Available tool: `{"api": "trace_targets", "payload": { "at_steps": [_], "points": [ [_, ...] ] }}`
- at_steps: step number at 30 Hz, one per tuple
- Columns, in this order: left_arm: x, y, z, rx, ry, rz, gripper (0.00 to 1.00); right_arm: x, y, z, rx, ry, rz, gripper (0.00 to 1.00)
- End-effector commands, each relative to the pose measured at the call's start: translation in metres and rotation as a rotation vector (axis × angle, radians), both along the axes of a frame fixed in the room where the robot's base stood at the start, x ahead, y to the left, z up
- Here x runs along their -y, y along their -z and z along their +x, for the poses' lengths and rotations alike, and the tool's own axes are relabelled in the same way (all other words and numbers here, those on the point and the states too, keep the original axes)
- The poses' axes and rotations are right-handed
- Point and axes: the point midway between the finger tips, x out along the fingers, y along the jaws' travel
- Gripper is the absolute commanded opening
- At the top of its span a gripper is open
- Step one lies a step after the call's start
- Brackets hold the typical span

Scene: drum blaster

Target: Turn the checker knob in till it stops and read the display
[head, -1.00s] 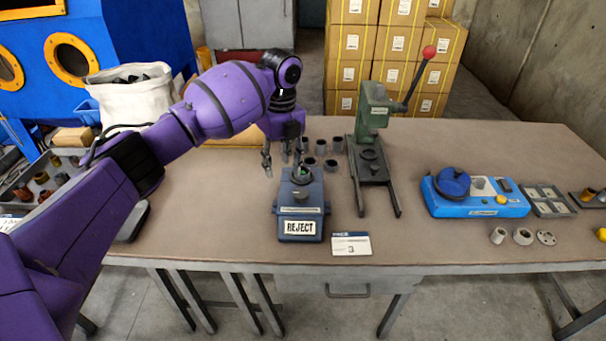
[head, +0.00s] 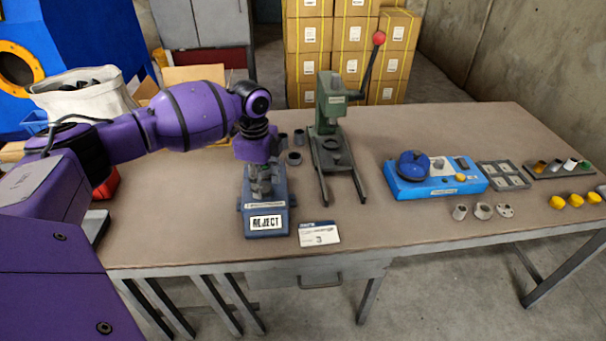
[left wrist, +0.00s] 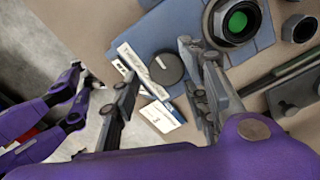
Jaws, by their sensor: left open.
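The checker (head: 278,216) is a dark blue-grey box near the table's front edge. Its front plate reads REJECT (head: 265,222). In the left wrist view its round dark knob (left wrist: 167,68) shows on the top face, near a black ring with a green centre (left wrist: 237,20). My left gripper (head: 260,188) is over the checker and hides much of its top in the head view. In the left wrist view the open fingers of my left gripper (left wrist: 158,64) stand on either side of the knob; I cannot tell whether they touch it.
A white card (head: 319,233) lies just right of the checker. A green lever press (head: 332,110) stands behind it to the right. Dark cylinders (head: 294,158) stand behind. A bright blue device (head: 436,178) and small parts are farther right. The table between is clear.

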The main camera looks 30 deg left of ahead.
Motion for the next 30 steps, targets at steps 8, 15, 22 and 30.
{"api": "trace_targets", "payload": {
  "at_steps": [8, 15, 22, 30],
  "points": [
    [0.000, 0.018, 0.000, 0.001, 0.001, 0.000, 0.42, 0.001, 0.001, -0.003, -0.006, 0.001, -0.001, 0.96],
    [0.000, 0.018, 0.001, 0.002, 0.002, 0.000, 0.36, 0.002, 0.003, -0.010, -0.016, 0.004, -0.003, 0.96],
    [0.000, 0.018, 0.000, -0.001, 0.002, 0.001, 0.06, 0.003, 0.004, -0.013, -0.022, 0.005, -0.004, 0.96],
    [0.003, 0.012, 0.000, 0.000, -0.104, -0.004, 0.03, 0.002, -0.019, 0.006, 0.018, 0.007, 0.000, 0.96]
  ]
}}
